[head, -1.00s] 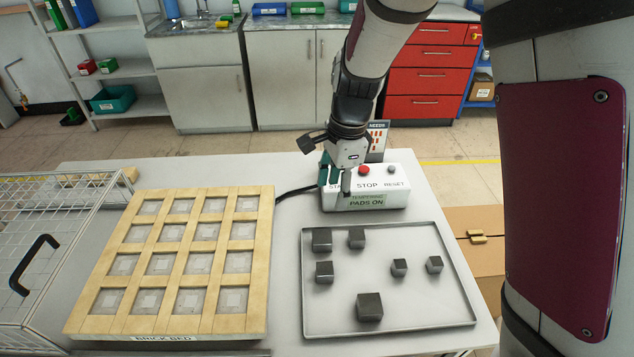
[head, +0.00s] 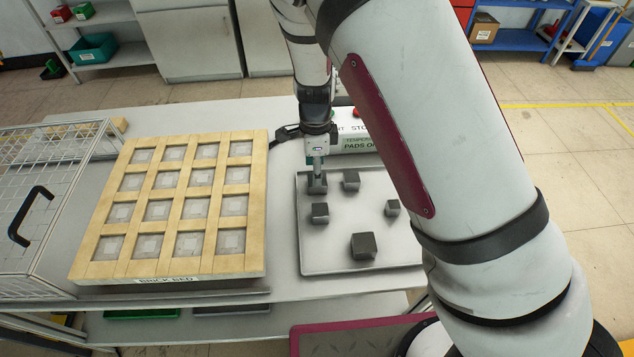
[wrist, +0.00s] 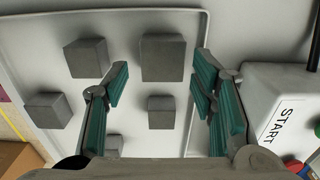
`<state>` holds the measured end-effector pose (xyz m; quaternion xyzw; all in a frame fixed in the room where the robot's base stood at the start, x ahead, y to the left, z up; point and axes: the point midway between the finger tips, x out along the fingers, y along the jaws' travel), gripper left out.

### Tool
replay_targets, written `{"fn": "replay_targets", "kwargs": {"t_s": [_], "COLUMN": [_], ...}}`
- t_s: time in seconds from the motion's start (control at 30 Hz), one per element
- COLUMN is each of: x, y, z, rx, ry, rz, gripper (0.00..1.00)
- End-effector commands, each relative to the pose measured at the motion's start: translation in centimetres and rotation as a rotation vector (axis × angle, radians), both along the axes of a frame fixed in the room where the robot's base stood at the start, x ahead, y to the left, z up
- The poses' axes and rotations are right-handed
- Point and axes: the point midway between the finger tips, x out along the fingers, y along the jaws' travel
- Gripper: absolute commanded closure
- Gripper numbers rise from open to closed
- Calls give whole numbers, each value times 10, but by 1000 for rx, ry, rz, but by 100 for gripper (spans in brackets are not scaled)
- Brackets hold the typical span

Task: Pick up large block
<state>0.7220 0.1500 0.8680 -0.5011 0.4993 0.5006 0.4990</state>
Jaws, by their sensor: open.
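Several dark grey blocks stand on a shallow grey tray (head: 307,262). In the head view the front block (head: 364,246) looks biggest, being nearer. In the wrist view the back-left block (wrist: 163,58) looks largest. My gripper (head: 317,175) points down at this back-left block (head: 317,187). In the wrist view my open gripper (wrist: 161,66) has its fingers to either side of that block, with no clear contact. A smaller back block (wrist: 161,112) also shows between the fingers. A middle-left block (head: 320,212) and a right block (head: 392,207) stand apart. My arm hides the tray's right side.
The button box (head: 352,146) stands close behind the tray; its START label faces the wrist view (wrist: 280,118). A wooden brick bed (head: 180,202) lies left of the tray, with a wire cage (head: 50,180) beyond. Bare table shows between bed and tray.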

Motion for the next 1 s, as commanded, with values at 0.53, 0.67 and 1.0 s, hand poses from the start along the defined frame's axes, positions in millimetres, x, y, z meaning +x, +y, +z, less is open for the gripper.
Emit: {"fn": "replay_targets", "kwargs": {"t_s": [0.53,0.67,1.0], "x": [3,3,4], "y": [-3,-3,-3], "z": [-53,-53,-52], "rx": [1,1,1], "ry": [-1,-1,-1], "rz": [1,1,1], "gripper": [48,48,100]}}
